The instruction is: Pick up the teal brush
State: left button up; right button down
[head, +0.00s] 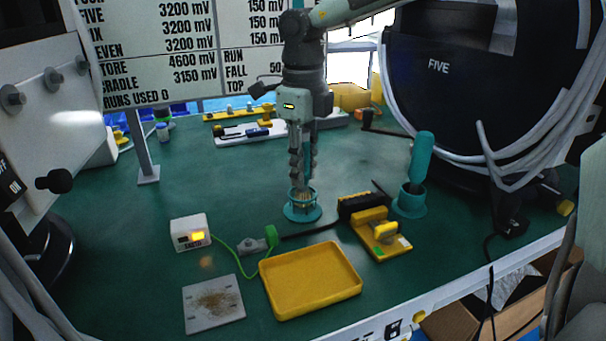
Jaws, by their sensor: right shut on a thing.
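My right gripper (302,178) points straight down at the middle of the table. It is shut on an upright teal brush, whose teal handle (313,127) shows beside and behind the fingers. Tan bristles show below the fingertips, within a round teal holder (303,213) on the table. Whether the brush is clear of the holder's bottom cannot be told. A second teal handle (421,155) with a dark lower part stands slightly tilted in another teal holder (408,207) to the right. My left gripper is not in view.
A yellow tray (311,281) and a grey plate with brown grains (214,304) lie in front. A yellow block tool (381,240) sits between tray and right holder. A white box (190,233) has a green cable. A large black drum (455,100) stands right. The left-centre table is clear.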

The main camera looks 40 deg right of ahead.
jog(key=r, duration=0.3)
jog(key=shift+a, duration=0.25)
pick_arm(q)
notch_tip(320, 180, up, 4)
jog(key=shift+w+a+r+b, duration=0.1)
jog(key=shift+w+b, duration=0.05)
jog(key=shift+b, duration=0.6)
pick_arm(e)
jog(key=s+a+r, duration=0.3)
jog(key=a+r, duration=0.3)
jog(key=a, duration=0.4)
jog(key=shift+a+r, duration=0.3)
jog(key=shift+a, duration=0.1)
jog(key=shift+s, duration=0.1)
jog(key=c, duration=2)
grip_release()
grip_shut()
